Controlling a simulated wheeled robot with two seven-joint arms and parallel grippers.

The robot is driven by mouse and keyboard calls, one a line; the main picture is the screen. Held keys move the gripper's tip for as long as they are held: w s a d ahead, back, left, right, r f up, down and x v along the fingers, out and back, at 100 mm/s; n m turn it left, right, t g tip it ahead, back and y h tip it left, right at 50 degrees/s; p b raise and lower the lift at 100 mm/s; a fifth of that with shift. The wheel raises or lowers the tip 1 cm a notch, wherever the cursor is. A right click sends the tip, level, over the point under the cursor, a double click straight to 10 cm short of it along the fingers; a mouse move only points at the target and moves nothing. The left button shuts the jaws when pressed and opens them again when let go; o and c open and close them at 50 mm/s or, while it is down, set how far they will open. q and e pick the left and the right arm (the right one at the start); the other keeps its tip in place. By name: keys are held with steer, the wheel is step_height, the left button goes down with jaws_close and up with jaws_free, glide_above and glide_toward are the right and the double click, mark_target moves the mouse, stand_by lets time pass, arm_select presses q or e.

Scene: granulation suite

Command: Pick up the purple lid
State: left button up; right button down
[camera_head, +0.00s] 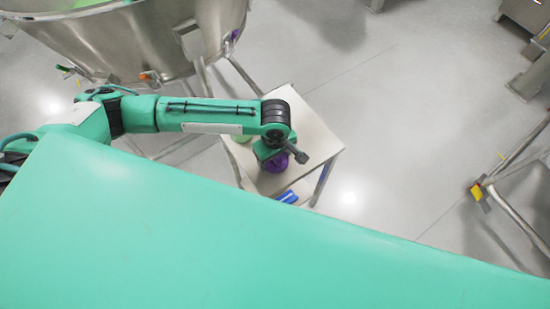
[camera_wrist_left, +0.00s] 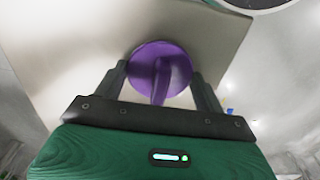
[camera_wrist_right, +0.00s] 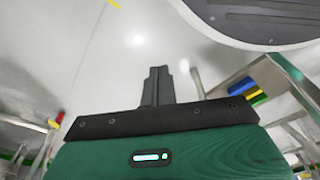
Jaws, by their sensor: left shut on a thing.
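The purple lid (camera_head: 277,163) is mostly hidden under my left wrist in the head view, over the small pale table (camera_head: 318,142). In the left wrist view the lid (camera_wrist_left: 147,56) is a round purple disc with a raised ridge. My left gripper (camera_wrist_left: 162,82) has one finger on each side of it and is shut on it. I cannot tell whether the lid touches the table top. My right gripper (camera_wrist_right: 157,85) shows only in the right wrist view, with its fingers together and nothing seen between them.
A large steel vessel (camera_head: 135,45) stands at the upper left, close to my left arm. A blue object (camera_head: 287,197) is at the table's near side. Metal rails (camera_head: 515,215) stand at the right, with open floor between.

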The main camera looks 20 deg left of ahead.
arm_select(q)
steer(key=shift+r, duration=0.15)
steer(key=shift+r, duration=0.25)
step_height(320, 180, up, 2)
steer(key=shift+r, duration=0.15)
step_height(320, 180, up, 16)
steer(key=p, duration=0.2)
steer(key=w+a+f+m+p, duration=0.1)
steer(key=w+a+m+p, duration=0.1)
steer(key=w+a+p, duration=0.3)
steer(key=w+a+f+m+p, duration=0.1)
steer(key=a+f+m+p, duration=0.15)
steer(key=a, duration=0.55)
arm_select(e)
steer(key=s+d+f, duration=0.2)
steer(key=s+f, duration=0.2)
steer(key=s, duration=0.3)
steer(key=s+d+f, duration=0.2)
steer(key=s+f, duration=0.1)
steer(key=s, duration=0.5)
arm_select(q)
steer(key=shift+w+f+b, duration=0.15)
steer(key=shift+f+b, duration=2)
steer(key=shift+b, duration=1.2)
arm_select(e)
steer(key=w+a, duration=0.2)
steer(key=w, duration=0.8)
steer(key=shift+r, duration=0.25)
